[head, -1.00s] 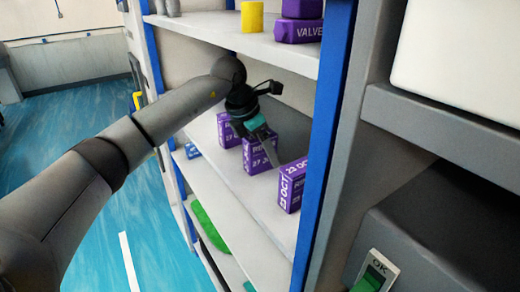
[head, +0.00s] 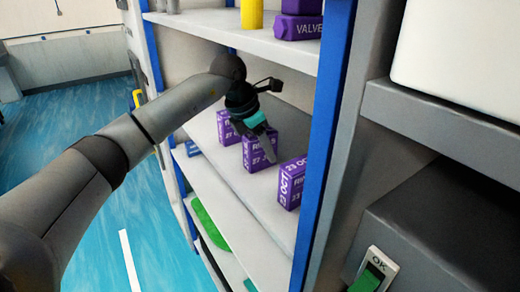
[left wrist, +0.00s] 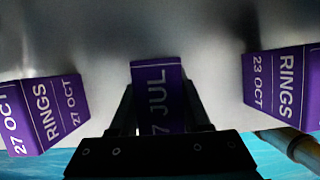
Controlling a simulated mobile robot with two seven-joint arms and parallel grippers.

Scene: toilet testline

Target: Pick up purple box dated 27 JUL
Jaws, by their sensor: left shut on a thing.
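The purple box dated 27 JUL (head: 253,158) stands on the middle shelf, between two other purple boxes. In the left wrist view, the purple box (left wrist: 157,82) shows the end of its date, "7 JUL", between my two fingers. My left gripper (head: 264,146) reaches down from above and is shut on this box. The gripper covers part of its top and side in the head view. The box appears to be still at shelf level. My right gripper is not in view.
A purple box dated 23 OCT (head: 291,184) stands near the blue shelf post (head: 325,130). Another purple box (head: 227,128), dated 27 OCT in the left wrist view, stands on the other side. The upper shelf (head: 240,38) overhangs, carrying a yellow cylinder (head: 251,14) and purple boxes.

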